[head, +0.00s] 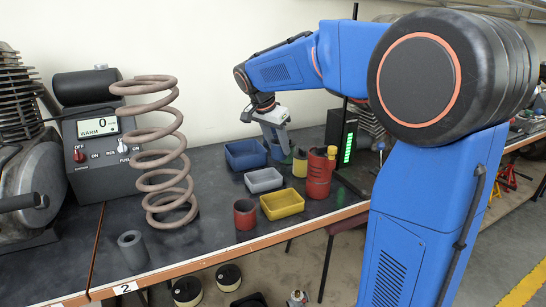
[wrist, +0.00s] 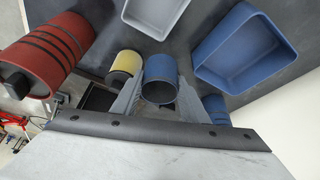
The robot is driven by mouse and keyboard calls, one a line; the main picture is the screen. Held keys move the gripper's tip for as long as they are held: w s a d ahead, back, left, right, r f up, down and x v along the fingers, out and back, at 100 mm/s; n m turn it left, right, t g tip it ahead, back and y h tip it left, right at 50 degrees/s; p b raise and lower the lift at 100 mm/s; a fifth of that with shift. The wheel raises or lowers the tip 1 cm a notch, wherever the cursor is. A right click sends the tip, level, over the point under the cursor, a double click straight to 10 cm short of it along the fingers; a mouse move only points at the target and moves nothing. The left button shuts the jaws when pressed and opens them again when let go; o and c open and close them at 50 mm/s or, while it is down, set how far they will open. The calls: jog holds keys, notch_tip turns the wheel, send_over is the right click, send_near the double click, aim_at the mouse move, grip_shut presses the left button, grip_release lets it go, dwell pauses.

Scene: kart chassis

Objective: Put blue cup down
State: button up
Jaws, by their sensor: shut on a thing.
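The blue cup (wrist: 160,82) is a small blue cylinder between my two fingers in the wrist view. My gripper (wrist: 157,92) is shut on it. In the head view my gripper (head: 277,145) points down at the back of the bench, just right of the blue bin (head: 236,163). The cup is mostly hidden there by the fingers. I cannot tell whether its base touches the bench. The blue bin also shows in the wrist view (wrist: 221,83), to the right of the cup.
A yellow cylinder (head: 300,163) and a red black-banded canister (head: 318,178) stand close right of my gripper. A grey bin (head: 263,187), yellow bin (head: 282,211) and red cup (head: 245,215) stand in front. A large coil spring (head: 165,150) stands left. Bench between spring and bins is clear.

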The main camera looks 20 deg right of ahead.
aim_at(278, 158)
jog(key=shift+f, duration=2.65)
jog(key=shift+f, duration=0.15)
jog(key=o, duration=0.9)
jog(key=shift+c, duration=0.2)
jog(key=v, duration=1.2)
